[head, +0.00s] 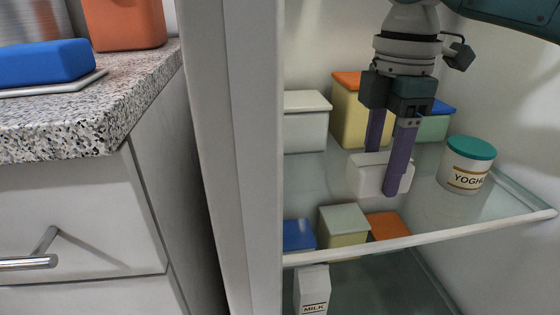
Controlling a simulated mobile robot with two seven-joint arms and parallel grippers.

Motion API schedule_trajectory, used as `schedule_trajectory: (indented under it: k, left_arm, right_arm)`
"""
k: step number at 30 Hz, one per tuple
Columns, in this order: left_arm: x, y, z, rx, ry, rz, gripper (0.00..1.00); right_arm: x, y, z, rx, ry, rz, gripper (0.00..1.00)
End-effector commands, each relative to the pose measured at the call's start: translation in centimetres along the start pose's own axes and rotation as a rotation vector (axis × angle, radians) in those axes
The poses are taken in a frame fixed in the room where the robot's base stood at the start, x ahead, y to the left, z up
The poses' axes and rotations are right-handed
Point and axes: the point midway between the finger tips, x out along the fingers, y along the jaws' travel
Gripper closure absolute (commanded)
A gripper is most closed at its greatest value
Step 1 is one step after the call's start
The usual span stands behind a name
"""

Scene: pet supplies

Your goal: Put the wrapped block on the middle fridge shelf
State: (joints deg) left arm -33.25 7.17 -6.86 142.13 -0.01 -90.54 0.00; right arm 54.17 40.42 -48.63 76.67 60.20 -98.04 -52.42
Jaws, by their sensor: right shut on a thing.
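The wrapped block appears to be the small white block (366,177) between the fingers of my right gripper (386,172). My right gripper points down inside the fridge and is shut on it. The block is at or just above the glass fridge shelf (430,222); I cannot tell whether it touches. The purple fingers cover part of the block. Which level this shelf is cannot be told for sure, since only it and a space below show. My left gripper is not in view.
A yoghurt tub (467,165) stands right of the block. Behind are a white box (306,125), a yellow box with orange lid (346,115) and a green box with blue lid (434,126). Below are more boxes and a milk carton (312,290). The fridge side wall (245,150) stands left.

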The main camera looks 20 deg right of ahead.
Motion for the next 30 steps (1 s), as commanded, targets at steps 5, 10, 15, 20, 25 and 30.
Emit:
schedule_trajectory:
  k: [5, 10, 15, 20, 25, 30]
  left_arm:
    - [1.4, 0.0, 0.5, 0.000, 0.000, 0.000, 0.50]
    - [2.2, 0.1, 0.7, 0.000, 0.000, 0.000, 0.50]
    - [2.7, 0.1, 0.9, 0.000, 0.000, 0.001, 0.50]
    - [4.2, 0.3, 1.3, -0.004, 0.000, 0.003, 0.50]
    - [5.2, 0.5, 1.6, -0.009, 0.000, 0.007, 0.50]
    - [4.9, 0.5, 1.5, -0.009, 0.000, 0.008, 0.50]
  right_arm:
    - [0.2, 2.8, -0.1, 0.002, 0.001, 0.002, 1.00]
    - [1.8, 3.1, 0.1, -0.001, -0.002, -0.001, 1.00]
    - [3.0, 3.1, 0.1, 0.001, -0.001, 0.000, 1.00]
    - [6.0, 3.1, 0.1, 0.002, -0.002, -0.003, 1.00]
    - [7.2, 3.5, 0.1, 0.001, -0.001, 0.002, 1.00]
    - [7.0, 3.5, 0.1, 0.001, -0.001, 0.001, 1.00]
